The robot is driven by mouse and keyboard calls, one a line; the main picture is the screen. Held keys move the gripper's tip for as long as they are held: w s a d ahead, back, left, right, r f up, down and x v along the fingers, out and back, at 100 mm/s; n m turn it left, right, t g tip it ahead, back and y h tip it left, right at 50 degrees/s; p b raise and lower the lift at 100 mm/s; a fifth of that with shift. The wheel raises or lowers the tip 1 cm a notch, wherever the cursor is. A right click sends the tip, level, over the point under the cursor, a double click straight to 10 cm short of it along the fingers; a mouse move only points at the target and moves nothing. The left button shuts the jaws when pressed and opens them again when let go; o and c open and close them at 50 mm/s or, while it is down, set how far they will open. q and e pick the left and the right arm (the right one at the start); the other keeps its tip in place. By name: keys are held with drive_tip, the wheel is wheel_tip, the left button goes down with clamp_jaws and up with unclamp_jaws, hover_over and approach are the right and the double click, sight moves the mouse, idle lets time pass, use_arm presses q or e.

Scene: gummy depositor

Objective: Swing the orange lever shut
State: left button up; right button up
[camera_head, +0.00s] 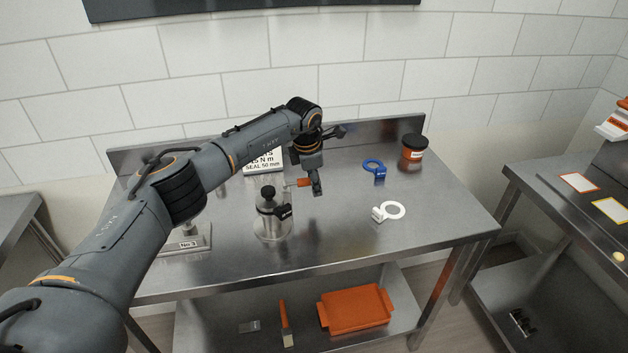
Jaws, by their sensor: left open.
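A steel cylindrical fixture (271,225) with a black knob and black clamp on top stands on the steel table. A short orange bar (301,182), which looks like the orange lever, shows behind and to the right of the knob, roughly level. Its left end and mounting are hard to make out. My left gripper (317,187) points down at the bar's right end, open. I cannot tell whether it touches the bar. My right gripper is out of view.
A sign (263,164) is partly behind my arm. An orange tray (355,310) lies on the lower shelf.

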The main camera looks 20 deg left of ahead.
use_arm(q)
drive_tip(key=v, duration=1.2)
drive_tip(key=shift+f, duration=0.15)
